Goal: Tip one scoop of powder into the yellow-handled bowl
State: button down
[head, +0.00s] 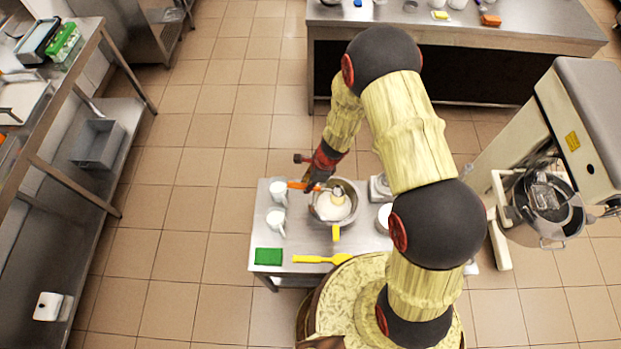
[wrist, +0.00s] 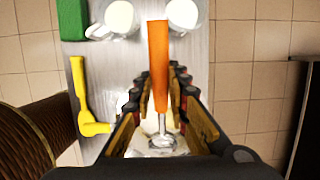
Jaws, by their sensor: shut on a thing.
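The yellow-handled bowl is a round metal bowl (head: 318,211) on the small steel table, with its yellow handle (head: 336,232) toward the near side. White powder lies in it. My gripper (head: 318,184) is above the bowl's left rim. It is shut on a scoop with an orange handle (wrist: 158,65), which also shows in the head view (head: 299,186) pointing left. The scoop's metal end (wrist: 162,142) is between and below the fingers, over white material. A pale round shape shows inside the bowl; I cannot tell whether it belongs to the scoop. My fingers hide much of the bowl in the wrist view.
Two white cups (head: 278,190) (head: 276,221) stand left of the bowl. A white container (head: 384,216) stands right of the bowl, partly behind my arm. A large mixer (head: 580,130) stands farther right.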

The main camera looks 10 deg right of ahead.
jog(key=shift+a+f+g+h+p, duration=0.15)
jog(key=shift+a+f+h+p, duration=0.25)
jog(key=shift+p, duration=1.35)
jog(key=shift+a+f+g+h+p, duration=0.25)
jog(key=shift+h+p, duration=0.35)
jog(key=shift+p, duration=1.15)
jog(key=shift+w+d+r, duration=0.15)
jog(key=shift+r, duration=0.1)
jog(key=shift+r+b, duration=0.3)
jog(key=shift+r, duration=0.45)
